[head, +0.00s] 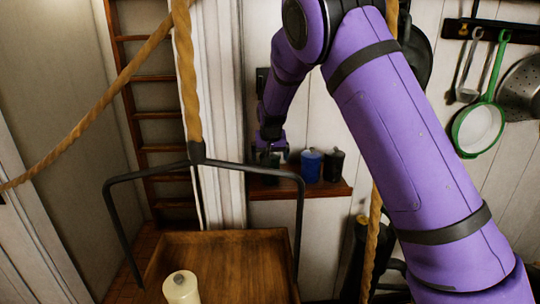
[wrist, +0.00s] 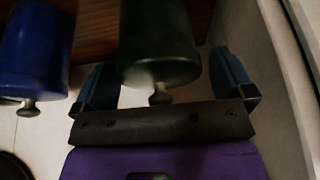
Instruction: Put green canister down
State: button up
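The green canister (wrist: 160,45) shows dark in the wrist view, its knobbed lid toward the camera. It stands between the two fingers of my gripper (wrist: 165,70). A narrow gap shows between it and the right finger; the left finger is very close to its side. In the head view my gripper (head: 270,147) is over the left end of a small wooden shelf (head: 305,189), beside the blue canister (head: 311,166). The green canister is mostly hidden there, and whether its base touches the shelf cannot be seen.
A black canister (head: 334,165) stands right of the blue one on the shelf. A white post is close left of my gripper. Pans and ladles hang on the right wall.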

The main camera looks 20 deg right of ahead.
jog(key=shift+r, duration=0.1)
jog(key=v, duration=1.2)
